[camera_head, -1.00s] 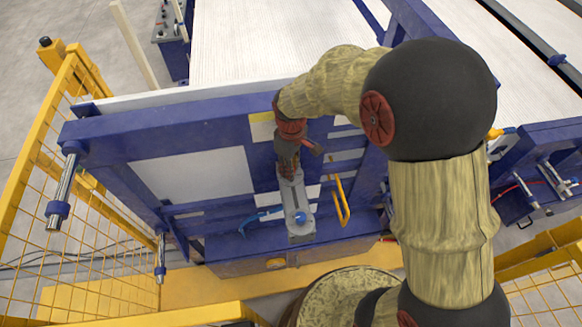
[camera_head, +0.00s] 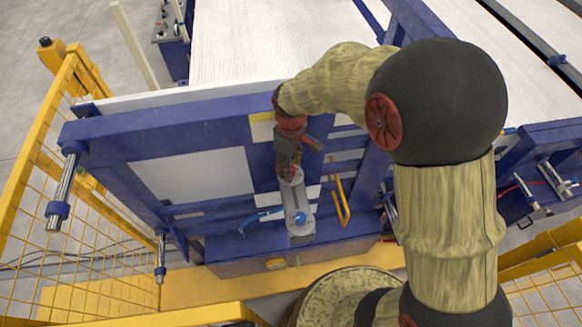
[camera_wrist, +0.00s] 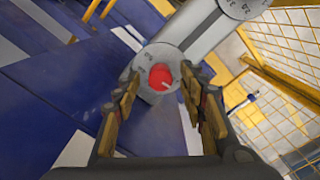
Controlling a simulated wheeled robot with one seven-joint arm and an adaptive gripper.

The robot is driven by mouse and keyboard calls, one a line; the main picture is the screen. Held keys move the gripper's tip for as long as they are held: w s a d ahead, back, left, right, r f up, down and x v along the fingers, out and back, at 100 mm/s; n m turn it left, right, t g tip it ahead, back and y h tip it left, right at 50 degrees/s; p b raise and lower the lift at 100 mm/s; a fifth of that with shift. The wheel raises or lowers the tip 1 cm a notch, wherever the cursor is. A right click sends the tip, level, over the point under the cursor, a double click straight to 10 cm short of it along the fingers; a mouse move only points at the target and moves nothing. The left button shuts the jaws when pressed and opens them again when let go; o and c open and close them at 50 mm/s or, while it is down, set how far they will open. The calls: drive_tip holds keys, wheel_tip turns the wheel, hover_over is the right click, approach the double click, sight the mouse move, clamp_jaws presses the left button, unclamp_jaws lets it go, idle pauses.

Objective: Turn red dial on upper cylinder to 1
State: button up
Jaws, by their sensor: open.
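The red dial (camera_wrist: 160,78) shows in the wrist view, on a round grey face with number marks at the near end of the grey cylinder assembly (camera_wrist: 205,28). A pale pointer mark shows on the dial's lower right; I cannot tell its exact setting. My gripper (camera_wrist: 160,95) is open, with one finger on each side of the dial; contact is not clear. In the head view, my gripper (camera_head: 288,172) is at the top end of the grey assembly (camera_head: 297,208) and hides most of the dial.
A yellow handle (camera_head: 342,200) stands just right of the assembly. Blue frame beams (camera_head: 170,137) surround the panel, and yellow mesh fencing (camera_head: 60,190) stands on the left.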

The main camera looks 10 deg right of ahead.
wheel_tip(320, 180, up, 11)
drive_tip(key=shift+f, duration=0.15)
idle(0.7)
drive_tip(key=s+d+f+m+t+b, duration=0.2)
drive_tip(key=s+d+m+b, duration=0.2)
drive_tip(key=s+b, duration=0.4)
drive_tip(key=s+d+f+m+t+b, duration=0.1)
drive_tip(key=s+d+m+t+b, duration=0.2)
drive_tip(key=s+d+m+b, duration=0.2)
drive_tip(key=s+b, duration=0.3)
drive_tip(key=s, duration=0.3)
drive_tip(key=shift+s+d+f+t, duration=0.25)
drive_tip(key=shift+d+f+t, duration=0.05)
drive_tip(key=shift+d+f, duration=0.1)
